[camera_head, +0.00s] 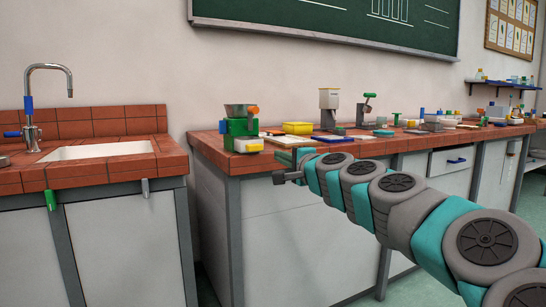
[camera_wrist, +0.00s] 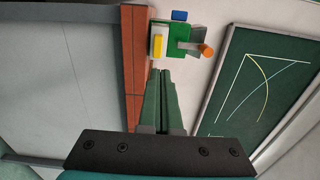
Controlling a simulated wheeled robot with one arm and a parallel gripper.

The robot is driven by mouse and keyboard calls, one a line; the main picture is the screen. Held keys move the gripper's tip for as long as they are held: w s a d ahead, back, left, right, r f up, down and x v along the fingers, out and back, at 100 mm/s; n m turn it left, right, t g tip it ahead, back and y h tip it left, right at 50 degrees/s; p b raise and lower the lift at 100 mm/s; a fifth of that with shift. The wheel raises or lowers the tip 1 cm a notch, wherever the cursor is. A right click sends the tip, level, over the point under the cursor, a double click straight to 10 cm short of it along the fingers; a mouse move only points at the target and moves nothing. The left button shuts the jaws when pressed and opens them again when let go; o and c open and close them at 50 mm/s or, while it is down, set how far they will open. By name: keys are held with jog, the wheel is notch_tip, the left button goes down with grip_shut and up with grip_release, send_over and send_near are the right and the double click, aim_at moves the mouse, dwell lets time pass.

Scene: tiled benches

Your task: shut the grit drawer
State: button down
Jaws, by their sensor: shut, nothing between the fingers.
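A small green machine (camera_head: 239,127) with a grey hopper and an orange knob stands near the left end of the long tiled bench (camera_head: 236,166). Low on its front is a pale yellow drawer-like block (camera_head: 248,146), which seems to stick out a little; how far I cannot tell. I take this to be the grit drawer. In the wrist view the machine (camera_wrist: 176,32) lies sideways, with the yellow block (camera_wrist: 158,46) just beyond my fingertips. My gripper (camera_head: 280,178) is shut and empty, in front of the bench edge. It also shows in the wrist view (camera_wrist: 164,72), apart from the block.
A yellow box (camera_head: 298,128), a white-topped device (camera_head: 328,105) and other small items stand right of the machine. A bench drawer with a blue handle (camera_head: 456,160) is in the bench front. A sink bench (camera_head: 90,170) stands left, across a gap.

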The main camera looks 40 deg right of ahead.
aim_at(256, 147)
jog(key=x, duration=1.2)
jog(key=shift+w+a, duration=0.1)
jog(key=shift+w, duration=0.3)
jog(key=p+x, duration=0.1)
jog(key=x, duration=0.5)
jog(key=shift+s, duration=0.1)
jog(key=shift+s+a, duration=0.1)
jog(key=shift+s, duration=0.3)
jog(key=v, duration=1.3)
jog(key=shift+a, duration=0.1)
